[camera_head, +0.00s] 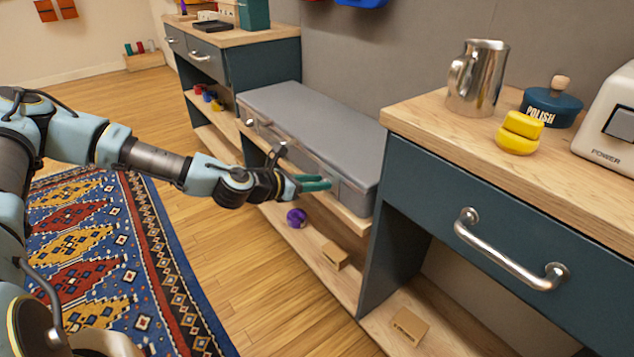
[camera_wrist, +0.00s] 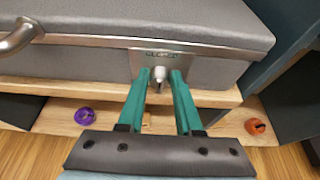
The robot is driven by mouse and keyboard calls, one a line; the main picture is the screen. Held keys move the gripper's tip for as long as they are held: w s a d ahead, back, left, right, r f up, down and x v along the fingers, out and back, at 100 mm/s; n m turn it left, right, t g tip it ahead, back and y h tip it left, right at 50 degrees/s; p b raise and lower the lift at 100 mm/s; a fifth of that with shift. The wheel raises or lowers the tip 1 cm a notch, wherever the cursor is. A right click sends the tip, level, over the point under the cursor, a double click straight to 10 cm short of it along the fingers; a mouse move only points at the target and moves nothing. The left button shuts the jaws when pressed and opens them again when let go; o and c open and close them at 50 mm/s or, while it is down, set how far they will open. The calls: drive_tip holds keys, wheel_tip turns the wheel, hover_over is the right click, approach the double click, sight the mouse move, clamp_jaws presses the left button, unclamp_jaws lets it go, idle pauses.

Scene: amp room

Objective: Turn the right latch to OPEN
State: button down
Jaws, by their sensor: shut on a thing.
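A grey hard case (camera_head: 310,115) lies on the shelf between two dark cabinets, and its front also fills the top of the wrist view (camera_wrist: 100,65). The right latch (camera_wrist: 158,74) is a small metal knob on a metal plate, with lettering above it too small to read. My gripper (camera_wrist: 161,78) has its teal fingers shut on this knob, one on either side. In the head view my gripper (camera_head: 316,184) is at the right part of the case's front and hides the latch. The case's handle (camera_wrist: 18,36) is to the left.
The wooden shelf edge (camera_wrist: 85,88) runs just below the case front. A purple roll (camera_head: 296,217) and a wooden block (camera_head: 334,255) lie on the lower shelf. The right cabinet (camera_head: 480,205), with a metal drawer handle (camera_head: 510,250), stands close to my gripper's right.

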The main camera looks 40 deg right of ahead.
drive_tip(key=shift+s+f+m+t+h+b, duration=0.3)
drive_tip(key=shift+m+t+h+b, duration=0.6)
drive_tip(key=shift+m, duration=1.3)
drive_tip(key=shift+s+f+m+t+h+b, duration=0.4)
drive_tip(key=shift+m+t, duration=0.9)
drive_tip(key=shift+m, duration=0.9)
drive_tip(key=shift+s+f+m+t+h+b, duration=0.25)
drive_tip(key=shift+m+t+h+b, duration=0.5)
drive_tip(key=shift+m, duration=1.45)
drive_tip(key=shift+t+y, duration=0.25)
drive_tip(key=shift+t, duration=0.1)
drive_tip(key=c, duration=0.6)
unclamp_jaws()
